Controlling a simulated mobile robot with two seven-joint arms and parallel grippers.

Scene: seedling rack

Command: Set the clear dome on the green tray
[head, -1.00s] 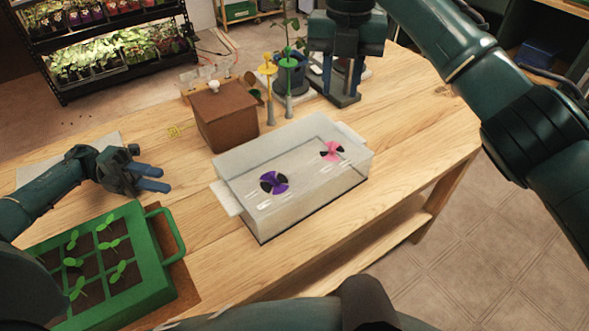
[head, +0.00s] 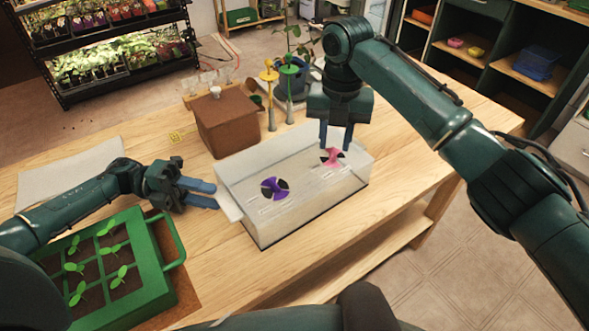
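The clear dome (head: 300,218) is a translucent box on the wooden table, with a purple and black vent and a pink and black vent on top and a flange at each end. The green tray (head: 148,262) with several seedlings is at the lower left, with a handle at its right side. My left gripper (head: 217,195) is open, its fingers pointing right by the dome's left flange (head: 229,206). My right gripper (head: 336,150) points down with its fingers apart, over the dome's far right part near the pink vent; whether it touches cannot be told.
A brown box (head: 228,124) stands behind the dome, with yellow and green stakes beside it. A plant pot (head: 290,80) stands at the back of the table (head: 420,140). A pale mat (head: 65,178) lies behind my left arm.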

